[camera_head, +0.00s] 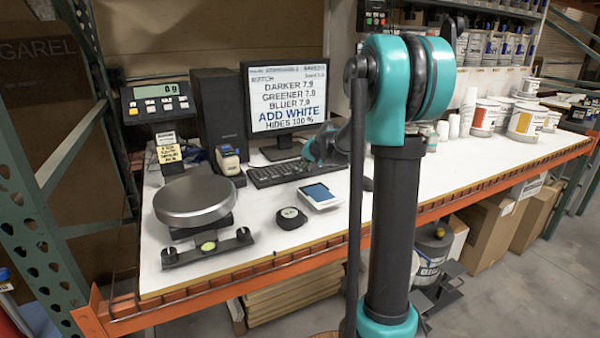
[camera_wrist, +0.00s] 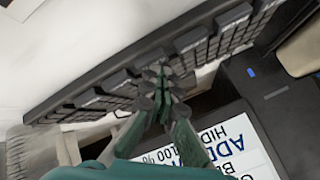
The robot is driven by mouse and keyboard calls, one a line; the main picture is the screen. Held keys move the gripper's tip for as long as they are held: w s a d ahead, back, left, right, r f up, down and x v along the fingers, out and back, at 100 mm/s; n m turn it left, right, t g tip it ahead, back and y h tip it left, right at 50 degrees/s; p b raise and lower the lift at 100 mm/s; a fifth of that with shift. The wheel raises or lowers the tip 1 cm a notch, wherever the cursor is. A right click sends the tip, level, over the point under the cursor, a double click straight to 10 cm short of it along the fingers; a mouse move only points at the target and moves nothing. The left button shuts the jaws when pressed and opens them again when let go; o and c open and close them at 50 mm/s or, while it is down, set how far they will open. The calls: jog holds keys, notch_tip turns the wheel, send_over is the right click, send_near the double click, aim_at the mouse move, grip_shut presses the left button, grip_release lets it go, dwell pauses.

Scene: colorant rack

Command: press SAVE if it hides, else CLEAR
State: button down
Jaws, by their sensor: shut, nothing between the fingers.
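The monitor (camera_head: 286,98) at the back of the bench reads DARKER 7.9, GREENER 7.8, BLUER 7.9, ADD WHITE, HIDES 100 %. Smaller print runs along its top. Part of the screen (camera_wrist: 232,145) shows upside down in the wrist view. The black keyboard (camera_head: 272,176) lies in front of the monitor, and its keys (camera_wrist: 105,88) run diagonally across the wrist view. No SAVE or CLEAR label is readable. My gripper (camera_wrist: 162,82) is shut and empty, with its fingertips over the screen-side key rows. I cannot tell whether they touch. In the head view my arm partly hides the keyboard's right end.
A scale (camera_head: 194,201) stands at the left, with its display (camera_head: 158,101) behind. A round black puck (camera_head: 291,218) and a blue-screened device (camera_head: 320,195) lie in front of the keyboard. Paint cans (camera_head: 485,117) stand at the right. The bench front is mostly clear.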

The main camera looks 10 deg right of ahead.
jog(key=shift+r, duration=0.75)
jog(key=shift+r, duration=0.1)
jog(key=shift+r, duration=2.4)
jog(key=shift+s, duration=0.15)
